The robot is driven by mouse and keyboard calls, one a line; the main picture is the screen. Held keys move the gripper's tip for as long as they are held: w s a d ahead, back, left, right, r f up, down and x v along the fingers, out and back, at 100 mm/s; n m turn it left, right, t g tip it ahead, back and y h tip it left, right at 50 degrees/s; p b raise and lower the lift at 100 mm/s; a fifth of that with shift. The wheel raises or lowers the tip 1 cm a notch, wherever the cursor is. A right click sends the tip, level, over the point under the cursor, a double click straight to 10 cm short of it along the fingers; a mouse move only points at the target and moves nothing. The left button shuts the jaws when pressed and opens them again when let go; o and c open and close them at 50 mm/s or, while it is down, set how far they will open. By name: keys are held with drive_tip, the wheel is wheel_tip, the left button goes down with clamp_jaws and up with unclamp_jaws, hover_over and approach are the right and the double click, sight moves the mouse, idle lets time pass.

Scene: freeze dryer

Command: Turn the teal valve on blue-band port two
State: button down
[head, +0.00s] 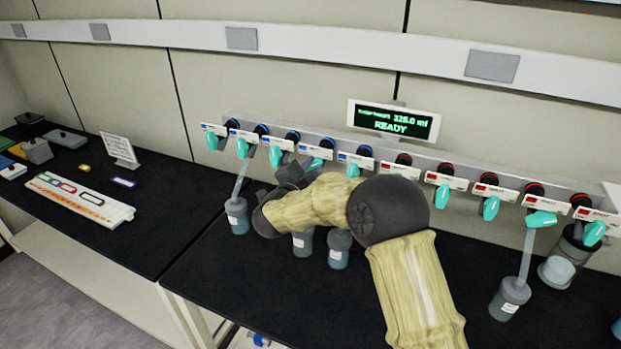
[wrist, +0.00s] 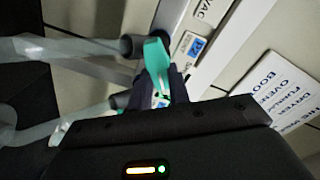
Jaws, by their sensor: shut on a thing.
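A row of teal valves hangs along the pale manifold (head: 262,123) in the head view. Blue-band ports are on the left half and red-band ports on the right half. My gripper (head: 290,172) is at the blue-band side, just below the manifold, partly hidden by my own wrist. In the wrist view my gripper (wrist: 163,85) is shut on a teal valve handle (wrist: 156,52), with the fingers around its lower part. A blue-marked label is beside that handle. The handle's held end is partly hidden by the fingers.
A flask (head: 237,215) hangs by a clear tube at the left blue ports. Further bottles (head: 339,248) stand under my arm. A tubed flask (head: 510,298) is at the right. A display (head: 394,120) reading READY is above the manifold. The left bench (head: 150,215) has free room.

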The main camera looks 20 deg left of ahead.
drive_tip(key=shift+f+m+b, duration=0.3)
drive_tip(key=shift+m+b, duration=0.1)
drive_tip(key=shift+b, duration=0.4)
drive_tip(key=shift+r, duration=0.2)
drive_tip(key=shift+m, duration=0.3)
drive_tip(key=c, duration=1.3)
unclamp_jaws()
drive_tip(key=s+b, duration=0.2)
drive_tip(key=s, duration=0.3)
drive_tip(key=s+a+b, duration=0.1)
drive_tip(key=s+b, duration=0.1)
drive_tip(key=s, duration=0.4)
drive_tip(key=s+b, duration=0.2)
drive_tip(key=s, duration=0.4)
drive_tip(key=shift+s+a, duration=0.15)
drive_tip(key=shift+s, duration=0.05)
